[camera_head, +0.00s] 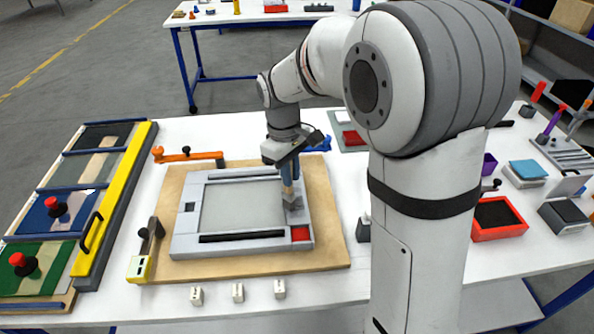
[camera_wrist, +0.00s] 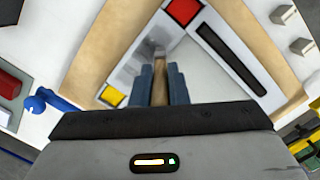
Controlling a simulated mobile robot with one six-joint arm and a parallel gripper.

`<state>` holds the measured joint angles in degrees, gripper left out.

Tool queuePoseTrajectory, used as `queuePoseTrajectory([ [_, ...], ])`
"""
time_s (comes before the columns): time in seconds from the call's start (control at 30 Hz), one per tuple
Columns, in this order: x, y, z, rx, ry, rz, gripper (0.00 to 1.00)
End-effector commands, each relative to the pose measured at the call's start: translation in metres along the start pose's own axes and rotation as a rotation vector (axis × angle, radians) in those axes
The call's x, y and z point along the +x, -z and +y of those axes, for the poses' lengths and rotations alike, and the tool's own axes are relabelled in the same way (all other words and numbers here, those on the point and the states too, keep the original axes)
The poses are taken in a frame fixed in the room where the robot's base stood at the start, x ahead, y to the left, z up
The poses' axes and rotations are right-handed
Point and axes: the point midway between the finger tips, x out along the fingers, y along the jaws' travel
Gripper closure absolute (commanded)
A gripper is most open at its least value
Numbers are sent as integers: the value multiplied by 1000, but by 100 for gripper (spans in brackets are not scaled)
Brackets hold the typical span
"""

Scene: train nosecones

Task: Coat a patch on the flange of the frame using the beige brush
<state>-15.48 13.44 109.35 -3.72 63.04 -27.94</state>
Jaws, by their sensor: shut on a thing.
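The grey frame (camera_head: 187,235) lies flat on a wooden board (camera_head: 330,240), with a pale panel (camera_head: 242,205) inside it. A red patch (camera_head: 301,233) marks its near right corner and also shows in the wrist view (camera_wrist: 183,11). The wrist view shows a yellow patch (camera_wrist: 112,96) at another corner. My gripper (camera_head: 287,183) points down over the frame's right side. Its blue fingers (camera_wrist: 161,85) are shut on the beige brush (camera_wrist: 159,92). The brush's lower end is at the right flange; I cannot tell whether it touches.
Small white blocks (camera_head: 238,292) line the front. A red tray (camera_head: 498,220) stands right.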

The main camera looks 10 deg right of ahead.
Motion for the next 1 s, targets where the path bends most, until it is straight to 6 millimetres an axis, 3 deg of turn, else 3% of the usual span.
queuePoseTrajectory([
  [0.3, 0, 9, 11, 2, 0, 0, 100],
  [0.8, 1, -18, 38, 3, 1, -1, 100],
  [1.0, 0, -16, 42, 1, 1, 0, 100],
])
